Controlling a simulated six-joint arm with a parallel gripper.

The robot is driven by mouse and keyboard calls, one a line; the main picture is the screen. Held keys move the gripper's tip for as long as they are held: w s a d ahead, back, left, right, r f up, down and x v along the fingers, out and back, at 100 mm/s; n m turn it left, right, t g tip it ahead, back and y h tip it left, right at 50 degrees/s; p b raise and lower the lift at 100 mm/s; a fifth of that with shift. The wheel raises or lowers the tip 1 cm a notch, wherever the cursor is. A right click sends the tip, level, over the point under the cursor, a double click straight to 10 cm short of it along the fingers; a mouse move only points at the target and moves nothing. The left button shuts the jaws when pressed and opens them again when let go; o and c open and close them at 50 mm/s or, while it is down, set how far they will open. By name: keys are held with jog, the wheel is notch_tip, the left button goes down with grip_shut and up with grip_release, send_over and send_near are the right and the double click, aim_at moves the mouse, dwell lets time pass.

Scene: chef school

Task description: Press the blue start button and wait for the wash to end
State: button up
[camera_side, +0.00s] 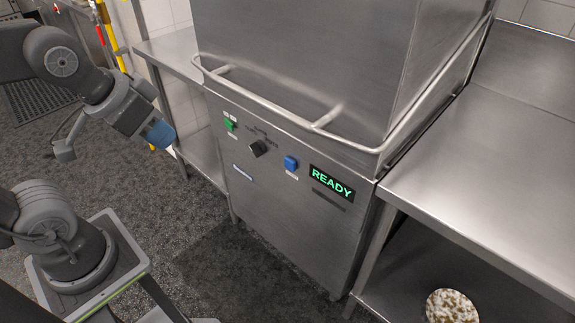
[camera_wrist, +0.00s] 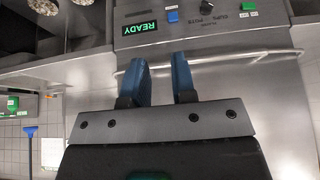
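The display (camera_side: 332,183) right of the button in the side view reads READY in green, and the wrist view shows the same display (camera_wrist: 140,27) upside down. My gripper (camera_side: 160,134) is left of the machine in the side view, apart from the panel. In the wrist view its two blue fingers (camera_wrist: 159,58) stand apart with nothing between them.
A black knob (camera_side: 258,148) and a green switch (camera_side: 229,125) sit left of the button. A long bar handle (camera_side: 270,107) sticks out above the panel, below the hood (camera_side: 300,50). A steel table (camera_side: 490,190) adjoins on the right. Floor in front is clear.

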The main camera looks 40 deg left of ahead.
grip_shut()
dwell(1.4)
